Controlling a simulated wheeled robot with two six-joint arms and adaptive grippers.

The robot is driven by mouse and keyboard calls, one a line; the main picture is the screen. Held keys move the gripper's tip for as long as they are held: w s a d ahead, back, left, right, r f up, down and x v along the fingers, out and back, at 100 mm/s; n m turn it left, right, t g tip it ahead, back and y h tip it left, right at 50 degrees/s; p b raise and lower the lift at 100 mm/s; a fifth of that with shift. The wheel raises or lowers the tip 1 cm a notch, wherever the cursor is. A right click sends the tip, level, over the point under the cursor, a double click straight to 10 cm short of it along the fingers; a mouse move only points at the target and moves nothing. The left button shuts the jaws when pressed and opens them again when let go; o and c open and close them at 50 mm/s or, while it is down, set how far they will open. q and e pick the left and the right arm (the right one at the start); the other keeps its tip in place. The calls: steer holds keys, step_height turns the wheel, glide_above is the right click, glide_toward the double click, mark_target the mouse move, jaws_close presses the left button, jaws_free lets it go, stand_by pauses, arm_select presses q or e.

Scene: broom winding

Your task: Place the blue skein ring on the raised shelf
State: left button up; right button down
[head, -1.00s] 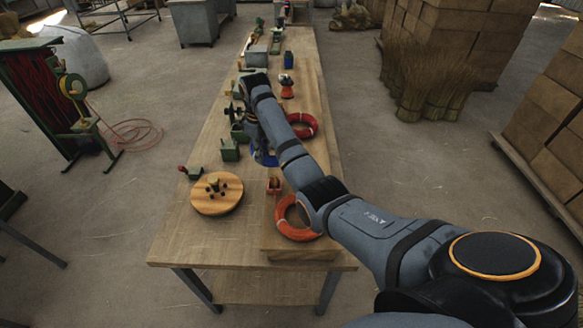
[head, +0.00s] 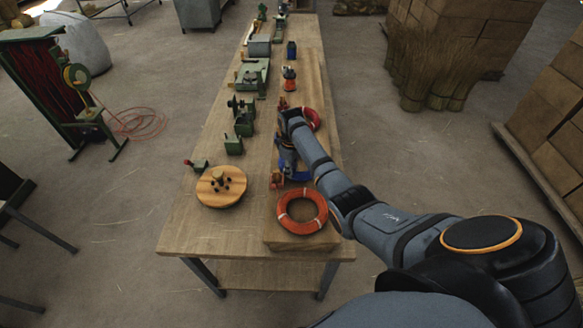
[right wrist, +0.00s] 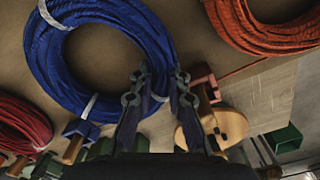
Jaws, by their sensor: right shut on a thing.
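The blue skein ring (right wrist: 84,35) fills the left of the right wrist view, with pale ties around it. It shows only in part in the head view (head: 303,176), behind my arm. My right gripper (right wrist: 160,75) is shut on the ring's edge; its fingers also point down at the ring in the head view (head: 289,168). The raised shelf (head: 302,242) is a long wooden board along the table's right side. The ring is over the shelf, between the red and orange rings; I cannot tell whether it touches. My left gripper is not in view.
An orange ring (head: 302,211) lies on the shelf's near end and a red ring (head: 312,118) farther back. A round wooden disc with pegs (head: 221,187) and green devices (head: 233,145) stand to the left. The table's near-left corner is clear.

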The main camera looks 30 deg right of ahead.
steer(key=c, duration=1.6)
jaws_free()
steer(key=shift+f, duration=0.1)
step_height(320, 180, up, 9)
steer(key=shift+w+f+b, duration=0.1)
steer(key=shift+b, duration=1.1)
step_height(320, 180, up, 4)
steer(key=shift+f+p, duration=0.25)
steer(key=shift+p, duration=0.3)
steer(key=shift+f, duration=0.1)
